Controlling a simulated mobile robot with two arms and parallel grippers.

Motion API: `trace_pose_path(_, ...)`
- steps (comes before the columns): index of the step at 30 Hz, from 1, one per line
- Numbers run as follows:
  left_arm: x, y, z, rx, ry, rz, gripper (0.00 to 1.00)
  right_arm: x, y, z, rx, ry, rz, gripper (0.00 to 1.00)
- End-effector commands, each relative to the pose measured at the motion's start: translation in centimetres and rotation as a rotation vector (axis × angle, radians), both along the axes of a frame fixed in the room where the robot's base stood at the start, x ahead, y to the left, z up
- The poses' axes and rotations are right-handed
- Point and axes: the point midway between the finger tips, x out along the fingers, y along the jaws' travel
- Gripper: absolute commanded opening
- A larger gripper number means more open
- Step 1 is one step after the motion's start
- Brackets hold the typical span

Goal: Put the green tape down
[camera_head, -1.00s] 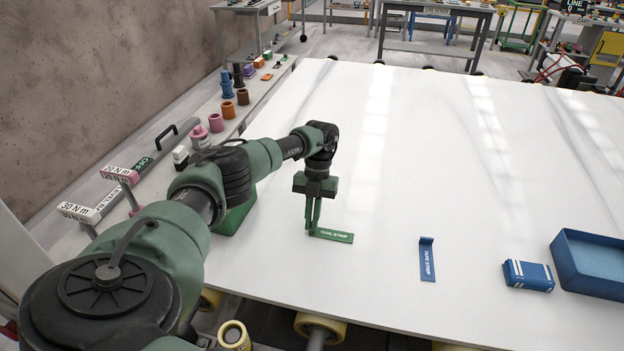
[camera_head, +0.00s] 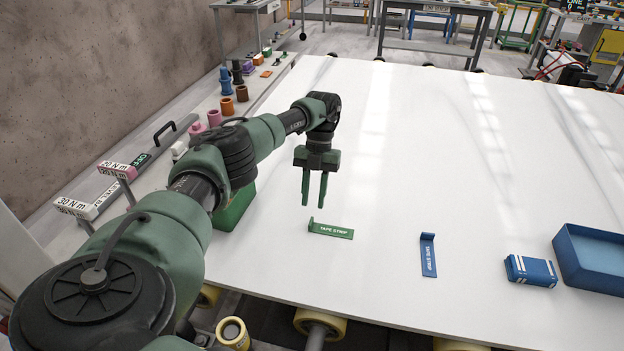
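The green tape strip (camera_head: 332,231) lies flat on the white stone slab (camera_head: 420,180), with a small upturned tab at its left end and "TAPE STRIP" printed on it. My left gripper (camera_head: 314,204) is above the strip, pointing down. Its two green fingers are apart with nothing between them, and a gap shows between the fingertips and the tape. My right gripper is not in view.
A blue tape strip (camera_head: 428,256) lies to the right on the slab. Beyond it are a blue box (camera_head: 531,271) and a blue tray (camera_head: 593,258). A green bin (camera_head: 234,207) is partly hidden behind my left arm. The slab's far middle is clear.

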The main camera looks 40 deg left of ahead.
Motion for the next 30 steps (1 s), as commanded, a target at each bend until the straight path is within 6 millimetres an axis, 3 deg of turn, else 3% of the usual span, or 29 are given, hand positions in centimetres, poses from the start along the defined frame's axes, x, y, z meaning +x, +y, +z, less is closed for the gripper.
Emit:
trace_pose_path(6,1.6,0.8,4.0,0.0,-0.003,0.002,0.28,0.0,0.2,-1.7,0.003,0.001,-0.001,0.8)
trace_pose_path(12,2.2,1.1,5.8,0.0,-0.001,0.0,0.28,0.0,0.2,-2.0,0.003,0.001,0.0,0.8)
trace_pose_path(30,2.2,1.2,6.1,0.0,0.0,0.0,0.28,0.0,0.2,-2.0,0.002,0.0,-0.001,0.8)
